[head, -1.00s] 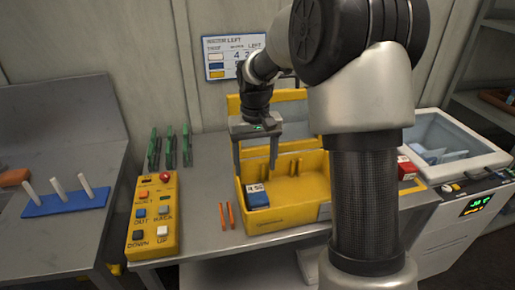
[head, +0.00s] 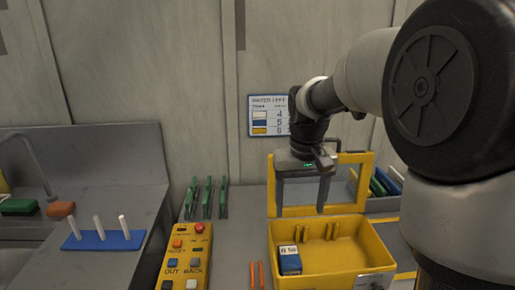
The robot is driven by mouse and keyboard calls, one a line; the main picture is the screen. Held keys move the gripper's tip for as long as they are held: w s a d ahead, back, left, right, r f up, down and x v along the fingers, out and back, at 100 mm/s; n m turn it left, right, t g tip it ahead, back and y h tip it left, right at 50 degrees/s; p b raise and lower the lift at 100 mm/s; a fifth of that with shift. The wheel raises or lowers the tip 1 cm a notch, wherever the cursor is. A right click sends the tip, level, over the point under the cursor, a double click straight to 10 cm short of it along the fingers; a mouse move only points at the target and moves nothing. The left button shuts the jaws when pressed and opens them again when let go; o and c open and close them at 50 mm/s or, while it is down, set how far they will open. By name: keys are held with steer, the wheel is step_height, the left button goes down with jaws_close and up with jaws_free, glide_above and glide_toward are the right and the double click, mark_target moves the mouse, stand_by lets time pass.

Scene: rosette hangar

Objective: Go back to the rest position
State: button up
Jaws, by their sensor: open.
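My gripper (head: 304,205) is open and empty in the head view. It hangs above the back part of the yellow bin (head: 318,279), in front of the bin's upright yellow frame. A blue box with a white label (head: 289,260) stands inside the bin at its left. The gripper's fingers point down and are clear of this box. My arm reaches in from the right and hides part of the right side.
A yellow button panel (head: 181,259) with a red knob stands left of the bin. Two orange sticks (head: 256,275) lie between them. Green clips (head: 207,197) stand behind. A blue base with white pegs (head: 103,239) sits on the left counter. A wall chart (head: 268,116) hangs behind.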

steer(key=s+r+t+p, duration=0.2)
steer(key=s+r, duration=0.3)
steer(key=s, duration=0.5)
steer(key=s+r+t+p, duration=0.2)
steer(key=s+r, duration=0.3)
steer(key=s, duration=0.6)
steer(key=shift+r+t+p, duration=0.3)
steer(key=shift+r+p, duration=0.05)
steer(key=shift+p, duration=0.25)
